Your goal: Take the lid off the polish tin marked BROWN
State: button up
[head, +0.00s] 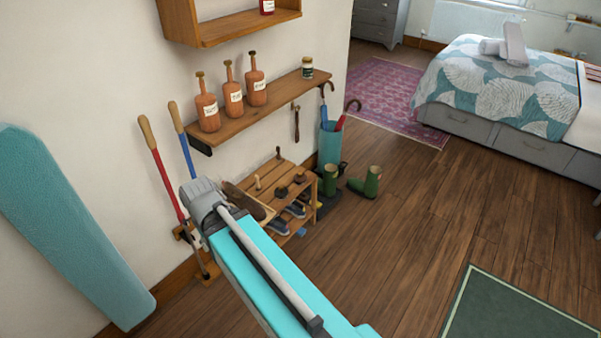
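I cannot make out a tin marked BROWN. Small dark round items (281,192) sit on top of the slatted wooden shoe rack (308,190) against the wall, with another dark item (299,178) beside them. They are too small to tell whether they are polish tins, and no marking on them is readable. My turquoise arm crosses the lower middle of the picture, and its grey joint hides the left part of the rack. My gripper does not show.
A wall shelf (262,110) above the rack holds brown labelled bottles (207,108) and a small dark jar (307,69). Long-handled tools (160,165) lean left of the rack. Green boots (371,182) and an umbrella stand (329,146) are right. Floor (440,220) at right is clear.

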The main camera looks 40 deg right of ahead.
aim_at(299, 178)
jog(key=z, duration=0.1)
jog(key=i, duration=0.65)
jog(key=z, duration=0.85)
jog(key=i, duration=0.55)
jog(key=z, duration=0.45)
